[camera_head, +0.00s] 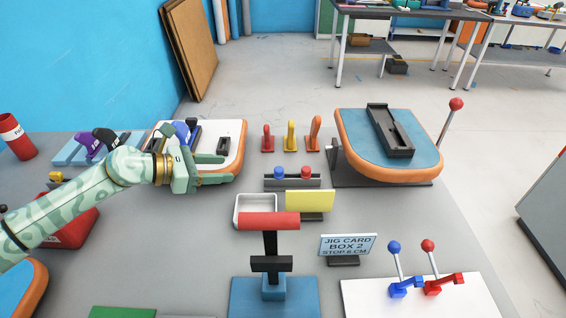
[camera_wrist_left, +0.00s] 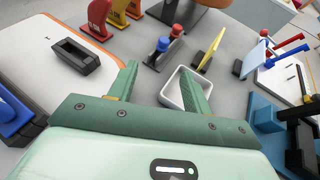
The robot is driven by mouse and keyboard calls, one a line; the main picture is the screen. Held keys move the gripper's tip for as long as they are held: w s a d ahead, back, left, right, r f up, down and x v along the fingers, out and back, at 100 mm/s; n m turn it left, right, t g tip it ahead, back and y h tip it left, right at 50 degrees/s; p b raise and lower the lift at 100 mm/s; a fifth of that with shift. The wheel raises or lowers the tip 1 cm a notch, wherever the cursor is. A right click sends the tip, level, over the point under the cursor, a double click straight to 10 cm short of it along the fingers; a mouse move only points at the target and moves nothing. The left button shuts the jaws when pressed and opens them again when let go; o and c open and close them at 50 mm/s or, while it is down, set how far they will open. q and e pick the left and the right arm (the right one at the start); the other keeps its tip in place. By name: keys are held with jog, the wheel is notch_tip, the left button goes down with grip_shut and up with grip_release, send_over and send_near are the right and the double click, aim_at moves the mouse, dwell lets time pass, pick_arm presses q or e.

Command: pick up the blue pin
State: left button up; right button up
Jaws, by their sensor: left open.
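The blue pin (camera_head: 279,172) stands upright in a small black rack (camera_head: 291,184) on the grey table, beside a red pin (camera_head: 306,172). In the left wrist view the blue pin (camera_wrist_left: 163,44) shows ahead of the fingers, with the red pin (camera_wrist_left: 178,29) just beyond. My left gripper (camera_head: 227,168) is open, its fingers pointing right, to the left of the rack and apart from it. In the left wrist view nothing is between the fingers (camera_wrist_left: 157,72). My right gripper is not in view.
A white tray (camera_head: 241,222) and a yellow card (camera_head: 310,201) stand close in front of the rack. Red, yellow and orange upright handles (camera_head: 290,138) stand behind it. An orange-edged white board (camera_head: 238,150) lies by my gripper; a blue-topped board (camera_head: 430,150) is at right.

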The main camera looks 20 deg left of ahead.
pick_arm(q)
jog(key=b, duration=0.1)
send_near(275, 170)
jog(key=x, duration=0.4)
jog(key=shift+w+a, duration=0.25)
jog(key=shift+a, duration=0.05)
jog(key=shift+w+d+f, duration=0.2)
jog(key=shift+w+d, duration=0.05)
jog(key=shift+d, duration=0.2)
jog(key=x, duration=0.2)
jog(key=b+x, duration=0.1)
jog(key=x, duration=0.1)
jog(key=shift+s+d+f, duration=0.1)
jog(key=shift+s+d, duration=0.1)
jog(key=shift+s, duration=0.05)
jog(key=shift+w+d+f, duration=0.1)
jog(key=shift+w+d, duration=0.15)
jog(key=c, duration=1)
